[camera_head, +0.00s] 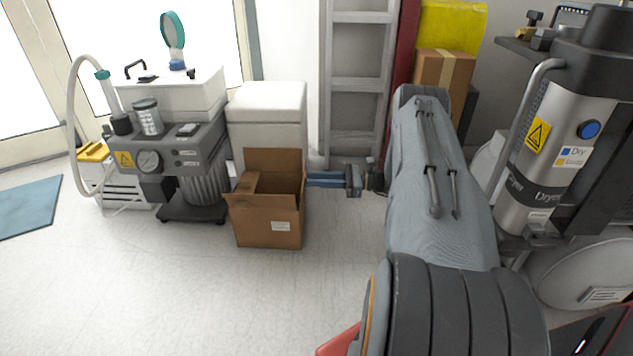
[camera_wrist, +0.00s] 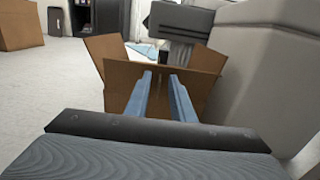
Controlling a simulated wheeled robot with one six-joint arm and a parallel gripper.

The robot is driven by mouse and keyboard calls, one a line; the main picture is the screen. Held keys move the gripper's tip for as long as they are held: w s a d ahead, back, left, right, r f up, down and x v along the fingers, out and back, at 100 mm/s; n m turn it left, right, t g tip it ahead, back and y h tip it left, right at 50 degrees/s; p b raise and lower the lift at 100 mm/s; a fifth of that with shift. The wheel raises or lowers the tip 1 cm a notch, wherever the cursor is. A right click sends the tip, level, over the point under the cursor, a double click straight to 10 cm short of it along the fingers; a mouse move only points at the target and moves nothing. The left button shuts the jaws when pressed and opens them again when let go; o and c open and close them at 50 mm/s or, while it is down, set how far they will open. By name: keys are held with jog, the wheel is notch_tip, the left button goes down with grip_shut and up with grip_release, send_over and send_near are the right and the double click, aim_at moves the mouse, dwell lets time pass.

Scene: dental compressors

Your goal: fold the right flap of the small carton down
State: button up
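The small brown carton (camera_head: 268,228) stands open on the floor, with a white label on its front. In the wrist view the carton's right flap (camera_wrist: 120,78) is the nearest one and stands up, facing my gripper. Its side flaps (camera_wrist: 105,47) spread outward there. My gripper (camera_head: 308,180) is at the carton's right side, with blue fingers pointing at it. In the wrist view the fingers (camera_wrist: 160,75) are apart and empty, tips near the right flap's top edge. Contact cannot be told.
A grey compressor unit (camera_head: 185,155) stands left of the carton. A white cabinet (camera_head: 266,108) is close behind it. A ladder (camera_head: 357,85) stands behind my arm, and a steel dryer cylinder (camera_head: 555,140) is at right. The floor (camera_head: 190,290) in front is clear.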

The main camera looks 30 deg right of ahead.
grip_shut()
jog(key=shift+r, duration=0.15)
